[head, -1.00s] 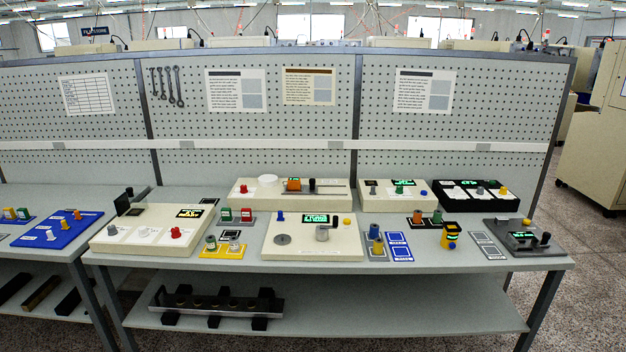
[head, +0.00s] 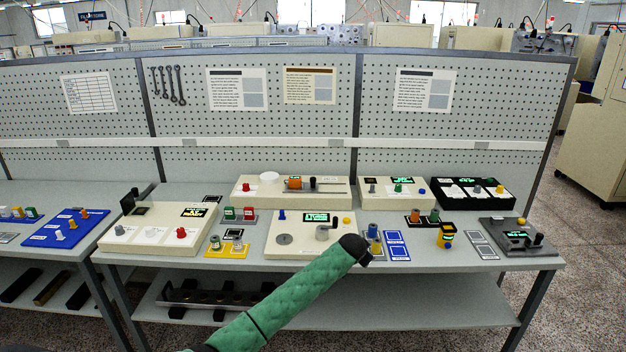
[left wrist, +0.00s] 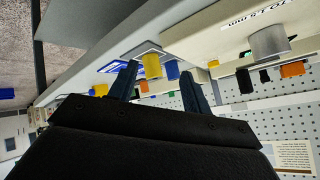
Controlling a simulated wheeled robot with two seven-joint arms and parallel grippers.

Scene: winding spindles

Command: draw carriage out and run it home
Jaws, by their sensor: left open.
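A cream unit (head: 243,193) at the middle back of the bench has a white drum, a long slot, an orange block (head: 294,182) and a black post (head: 313,184). The orange block, which looks like the carriage, also shows at the right of the left wrist view (left wrist: 292,69). My left gripper (head: 362,253) hangs over the bench, its fingers not distinct in the head view. In the left wrist view its fingers (left wrist: 160,72) are apart, with a yellow knob (left wrist: 152,66) and a blue knob (left wrist: 172,70) beyond the gap. My right gripper is not in view.
A cream unit with a grey knob (head: 322,232) stands in front, left of my gripper. Blue-framed plates (head: 398,246) and a yellow device (head: 446,235) lie to the right. A pegboard (head: 250,130) closes the back. A lower shelf (head: 420,310) runs beneath.

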